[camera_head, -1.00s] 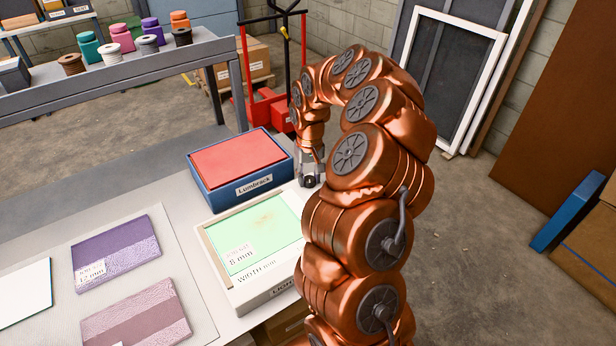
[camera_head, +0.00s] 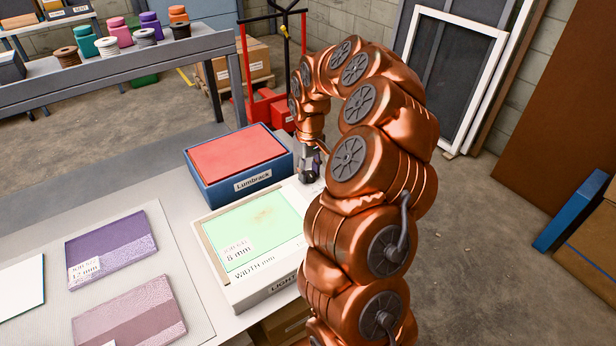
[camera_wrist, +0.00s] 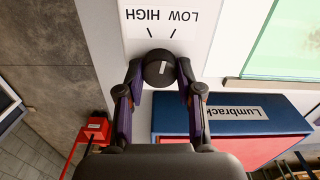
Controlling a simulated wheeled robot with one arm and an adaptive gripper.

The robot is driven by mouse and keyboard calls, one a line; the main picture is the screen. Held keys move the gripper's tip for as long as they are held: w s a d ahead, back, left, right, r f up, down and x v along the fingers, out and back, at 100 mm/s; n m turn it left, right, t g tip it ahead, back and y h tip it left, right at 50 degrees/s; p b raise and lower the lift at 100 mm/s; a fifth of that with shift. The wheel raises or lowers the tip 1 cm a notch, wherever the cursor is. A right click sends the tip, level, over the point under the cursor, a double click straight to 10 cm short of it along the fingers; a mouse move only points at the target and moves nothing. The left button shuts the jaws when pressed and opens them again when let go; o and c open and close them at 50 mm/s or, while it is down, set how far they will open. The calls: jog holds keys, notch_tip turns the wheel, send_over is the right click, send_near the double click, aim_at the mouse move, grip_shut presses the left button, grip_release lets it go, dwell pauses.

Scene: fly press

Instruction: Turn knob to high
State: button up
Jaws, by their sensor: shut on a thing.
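My gripper (camera_wrist: 159,76) is shut on the knob, one finger on each side. In the head view my gripper (camera_head: 311,167) is at the far right corner of the light box (camera_head: 243,293); the knob is hidden there.
A blue Lumbrack box (camera_head: 254,184) with a red top stands close beside my gripper. The light box has a lit green panel (camera_head: 253,228). Purple and mauve samples (camera_head: 112,247) lie at left on the table. A red stand (camera_head: 262,108) is behind on the floor.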

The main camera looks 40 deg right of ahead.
aim_at(309, 173)
jog(key=n+b, duration=0.2)
jog(key=n, duration=0.2)
jog(key=shift+f+n, duration=0.1)
jog(key=shift+n, duration=0.2)
jog(key=shift+a+n, duration=0.1)
jog(key=shift+n, duration=1.8)
jog(key=o, duration=1.2)
jog(key=shift+c, duration=0.2)
notch_tip(309, 173, up, 12)
